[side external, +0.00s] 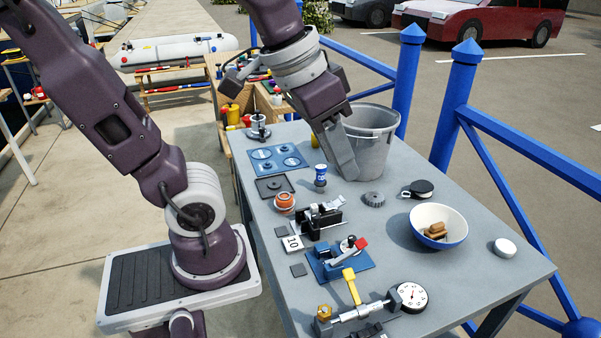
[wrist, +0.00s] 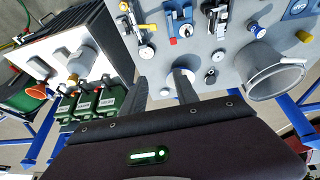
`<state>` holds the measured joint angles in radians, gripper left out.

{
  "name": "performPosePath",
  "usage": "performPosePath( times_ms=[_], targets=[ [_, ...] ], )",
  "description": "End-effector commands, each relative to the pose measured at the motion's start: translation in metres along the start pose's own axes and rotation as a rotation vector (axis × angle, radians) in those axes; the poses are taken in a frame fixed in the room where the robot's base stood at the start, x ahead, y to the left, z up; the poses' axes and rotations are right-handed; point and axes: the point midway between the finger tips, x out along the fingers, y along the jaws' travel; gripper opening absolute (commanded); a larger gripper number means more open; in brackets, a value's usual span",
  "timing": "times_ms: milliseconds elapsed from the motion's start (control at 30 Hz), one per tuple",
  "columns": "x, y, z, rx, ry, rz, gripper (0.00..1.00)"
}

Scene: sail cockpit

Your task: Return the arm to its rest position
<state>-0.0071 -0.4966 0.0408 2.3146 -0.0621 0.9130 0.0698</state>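My gripper (side external: 343,172) points down beside the grey bucket, above the back part of the grey table (side external: 465,278). In the wrist view, its two fingers (wrist: 161,84) stand apart with a gap between them, and I see nothing held. My dark purple arm arches over the table's back left side from its base at the left. In the side view, the gripper's lower end overlaps the bucket's near wall; I cannot tell whether they touch.
The bucket (side external: 375,150) also shows in the wrist view (wrist: 275,75). A bowl (side external: 438,217) with brown pieces, a blue-based fixture (side external: 340,262), a dial gauge (side external: 412,297) and small parts cover the table. Blue railings (side external: 455,110) run behind it.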

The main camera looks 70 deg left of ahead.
Motion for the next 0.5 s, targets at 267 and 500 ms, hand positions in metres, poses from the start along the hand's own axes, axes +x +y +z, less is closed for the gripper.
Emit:
performPosePath(
  times_ms=[267,500],
  targets=[
    [-0.001,-0.003,0.063,0.018,0.079,-0.050,0.36],
    [-0.001,-0.003,0.062,0.017,0.078,-0.050,0.36]
  ],
)
